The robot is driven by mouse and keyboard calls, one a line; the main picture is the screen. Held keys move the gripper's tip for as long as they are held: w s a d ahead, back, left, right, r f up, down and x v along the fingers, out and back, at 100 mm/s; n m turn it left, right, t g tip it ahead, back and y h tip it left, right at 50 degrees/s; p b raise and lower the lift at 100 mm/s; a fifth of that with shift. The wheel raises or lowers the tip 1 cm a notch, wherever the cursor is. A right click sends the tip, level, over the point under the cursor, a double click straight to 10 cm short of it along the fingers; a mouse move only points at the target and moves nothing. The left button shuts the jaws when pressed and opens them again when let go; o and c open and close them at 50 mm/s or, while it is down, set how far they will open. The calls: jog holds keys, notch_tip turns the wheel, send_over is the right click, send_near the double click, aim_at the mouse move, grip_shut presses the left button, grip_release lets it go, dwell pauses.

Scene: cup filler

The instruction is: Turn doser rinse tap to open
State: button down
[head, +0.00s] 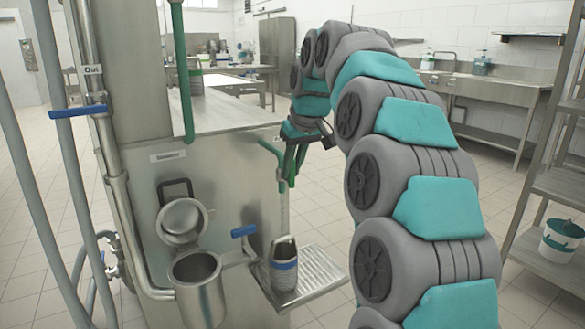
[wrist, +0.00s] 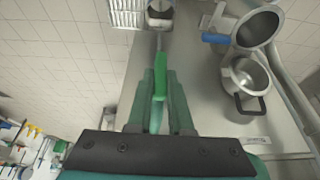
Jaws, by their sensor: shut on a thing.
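The green lever handle (wrist: 160,76), which looks like the doser rinse tap, lies between my fingers in the wrist view. A thin grey stem runs on from its far end. My gripper (wrist: 158,100) is shut on this green handle, with one finger on each side. In the head view my gripper (head: 289,168) reaches down at the right front corner of the steel machine (head: 240,187). There the fingers and the handle overlap, so the handle's exact angle is hard to tell.
Below my gripper, a metal cup (head: 284,277) with a blue band stands on a ribbed drip tray (head: 318,268). A blue lever (head: 243,231) and a steel pot (head: 197,285) are to the left. A shelf rack (head: 545,245) stands right; floor between is clear.

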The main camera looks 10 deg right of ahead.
dwell(0.3)
jog(key=c, duration=0.8)
grip_release()
jog(key=shift+r, duration=0.1)
jog(key=shift+v, duration=3.8)
jog(key=shift+s+a, duration=0.1)
jog(key=shift+a, duration=0.05)
jog(key=s+f+m+g, duration=0.1)
jog(key=s+f+g, duration=0.1)
jog(key=s+f, duration=0.8)
jog(key=s+f+m+g+h, duration=0.1)
jog(key=s+f+g, duration=0.1)
jog(key=s+f, duration=0.9)
jog(key=s+f+m+g, duration=0.1)
jog(key=s+f+g, duration=0.1)
jog(key=s+f, duration=0.8)
jog(key=shift+s+a+f+m+h, duration=0.1)
jog(key=shift+s, duration=1.5)
jog(key=shift+s+a+f+m+h, duration=0.1)
jog(key=shift+s+f, duration=0.05)
jog(key=shift+s, duration=1.4)
jog(key=shift+s+f+m+h, duration=0.1)
jog(key=shift+s, duration=1.5)
